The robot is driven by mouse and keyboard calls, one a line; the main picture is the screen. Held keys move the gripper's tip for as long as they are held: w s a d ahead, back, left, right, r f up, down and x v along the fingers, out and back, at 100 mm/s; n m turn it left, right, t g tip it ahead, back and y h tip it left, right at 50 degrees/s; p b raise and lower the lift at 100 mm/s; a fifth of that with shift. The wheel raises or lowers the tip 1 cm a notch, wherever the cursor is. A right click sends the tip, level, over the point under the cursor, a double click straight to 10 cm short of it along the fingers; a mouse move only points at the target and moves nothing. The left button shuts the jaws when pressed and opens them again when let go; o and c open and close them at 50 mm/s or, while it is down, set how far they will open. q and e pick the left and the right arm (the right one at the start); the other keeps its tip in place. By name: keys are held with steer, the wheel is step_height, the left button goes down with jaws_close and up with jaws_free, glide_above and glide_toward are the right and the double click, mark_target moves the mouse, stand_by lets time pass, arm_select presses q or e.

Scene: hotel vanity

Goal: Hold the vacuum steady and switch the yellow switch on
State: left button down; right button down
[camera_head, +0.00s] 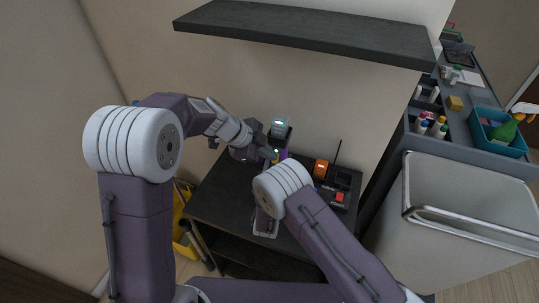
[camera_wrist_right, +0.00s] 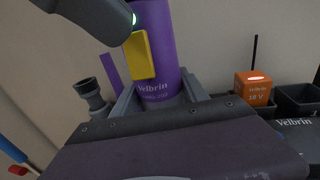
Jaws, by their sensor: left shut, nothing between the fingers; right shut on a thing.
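The purple vacuum (camera_head: 284,153) stands upright by the wall at the back of the dark table; its body (camera_wrist_right: 170,50) fills the middle of the right wrist view. The yellow switch (camera_wrist_right: 139,55) is on its near left side, and a bit of yellow (camera_head: 276,159) shows in the head view. My right gripper (camera_wrist_right: 161,95) is shut around the vacuum's lower body. My left gripper (camera_head: 266,152) is shut and empty, close to the switch from the left; contact is unclear.
The dark table (camera_head: 212,192) also holds an orange battery (camera_head: 321,168) in a charger and a box with a red part (camera_head: 340,197). A dark shelf (camera_head: 300,32) overhangs. A yellow bucket (camera_head: 181,222) stands at left, a cart with bottles (camera_head: 480,110) at right.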

arm_select(q)
steer(key=shift+r, duration=0.5)
steer(key=s+v, duration=0.1)
steer(key=v, duration=1.1)
steer(key=shift+d, duration=0.3)
arm_select(e)
steer(key=c, duration=0.5)
jaws_free()
